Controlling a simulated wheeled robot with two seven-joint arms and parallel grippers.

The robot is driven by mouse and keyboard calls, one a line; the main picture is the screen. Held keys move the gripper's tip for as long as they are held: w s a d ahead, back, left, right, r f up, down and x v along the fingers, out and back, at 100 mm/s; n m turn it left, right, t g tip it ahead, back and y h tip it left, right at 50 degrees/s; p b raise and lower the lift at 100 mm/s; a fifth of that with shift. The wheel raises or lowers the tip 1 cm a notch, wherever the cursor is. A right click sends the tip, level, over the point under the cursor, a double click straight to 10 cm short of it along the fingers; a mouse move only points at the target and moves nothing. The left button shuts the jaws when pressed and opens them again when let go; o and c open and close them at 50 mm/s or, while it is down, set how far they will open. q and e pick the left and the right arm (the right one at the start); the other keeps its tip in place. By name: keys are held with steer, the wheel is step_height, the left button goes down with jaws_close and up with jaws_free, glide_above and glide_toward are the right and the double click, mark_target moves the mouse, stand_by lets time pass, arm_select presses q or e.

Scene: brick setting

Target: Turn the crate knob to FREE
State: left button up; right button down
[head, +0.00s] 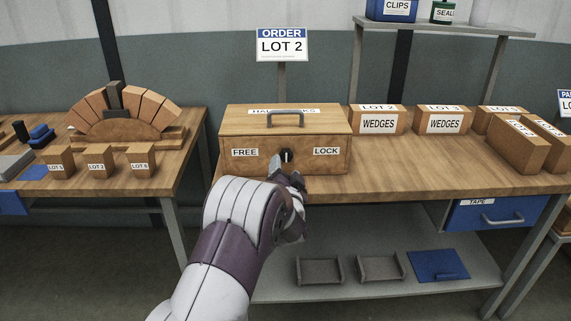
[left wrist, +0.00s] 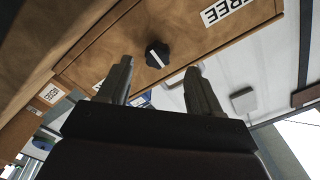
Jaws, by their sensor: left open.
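The wooden crate (head: 230,125) stands on the workbench, with a handle on its lid and FREE (head: 245,152) and LOCK (head: 326,151) labels on its front. The black knob (head: 287,156) sits between the labels. In the left wrist view the knob (left wrist: 157,54) shows a white line lying diagonally; I cannot tell which label it points at. The FREE label (left wrist: 226,10) appears inverted there. My left gripper (head: 288,173) is open and empty just in front of and below the knob. In the wrist view the knob lies just beyond the gap between its fingertips (left wrist: 160,66), apparently untouched.
The workbench (head: 410,178) holds several WEDGES boxes (head: 377,121) right of the crate. A left table (head: 170,175) carries a brick arch (head: 120,115) and small lot boxes. An ORDER LOT 2 sign (head: 282,45) stands behind the crate. A blue TAPE drawer (head: 500,212) is below right.

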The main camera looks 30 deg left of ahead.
mark_target(286, 159)
arm_select(q)
steer(key=x, duration=0.4)
steer(key=shift+w, duration=0.4)
steer(key=shift+w+a, duration=0.35)
steer(key=c, duration=1)
steer(key=shift+c, duration=0.2)
